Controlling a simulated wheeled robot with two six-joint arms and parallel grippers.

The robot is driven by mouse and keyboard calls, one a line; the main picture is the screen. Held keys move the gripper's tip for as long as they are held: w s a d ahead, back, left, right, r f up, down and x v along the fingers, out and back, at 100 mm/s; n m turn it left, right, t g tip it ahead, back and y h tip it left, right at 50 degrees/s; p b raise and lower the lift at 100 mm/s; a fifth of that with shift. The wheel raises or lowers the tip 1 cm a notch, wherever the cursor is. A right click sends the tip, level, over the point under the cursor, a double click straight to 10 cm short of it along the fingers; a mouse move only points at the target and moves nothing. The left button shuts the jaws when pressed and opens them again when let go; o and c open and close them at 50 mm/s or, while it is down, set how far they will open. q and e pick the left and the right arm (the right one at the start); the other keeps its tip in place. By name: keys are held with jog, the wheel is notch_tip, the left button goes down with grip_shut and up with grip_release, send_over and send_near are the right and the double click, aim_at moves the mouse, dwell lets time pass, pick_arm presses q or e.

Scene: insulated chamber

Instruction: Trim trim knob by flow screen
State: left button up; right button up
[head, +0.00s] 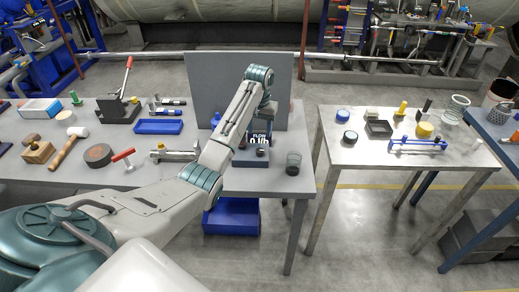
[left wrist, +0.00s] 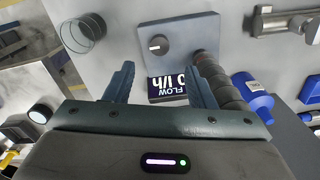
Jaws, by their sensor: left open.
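The trim knob (left wrist: 158,45) is a small dark round knob with a white mark, set on a grey box (left wrist: 185,35) in the left wrist view. The dark flow screen (left wrist: 168,86), with white text reading FLOW and l/h, is beside it; in the head view the screen (head: 258,138) faces me. My left gripper (left wrist: 162,65) is open and empty, with its fingers apart on either side of the screen and pointing toward the box. The knob is beyond the fingertips, not between them. In the head view the arm partly hides the box. My right gripper is not seen.
A clear cylindrical jar (head: 293,164) stands right of the box, and a blue bottle (left wrist: 254,95) is close on its other side. A grey upright panel (head: 285,85) rises behind. Tools crowd the bench to the left; a second table (head: 350,155) stands right across a gap.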

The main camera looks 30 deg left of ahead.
aim_at(260, 151)
pick_arm(q)
notch_tip(260, 151, down, 9)
jog(key=p, duration=0.2)
jog(key=shift+r+p, duration=0.15)
jog(key=shift+p, duration=0.15)
jog(key=shift+f, duration=0.7)
jog(key=c, duration=0.9)
jog(key=shift+c, duration=0.4)
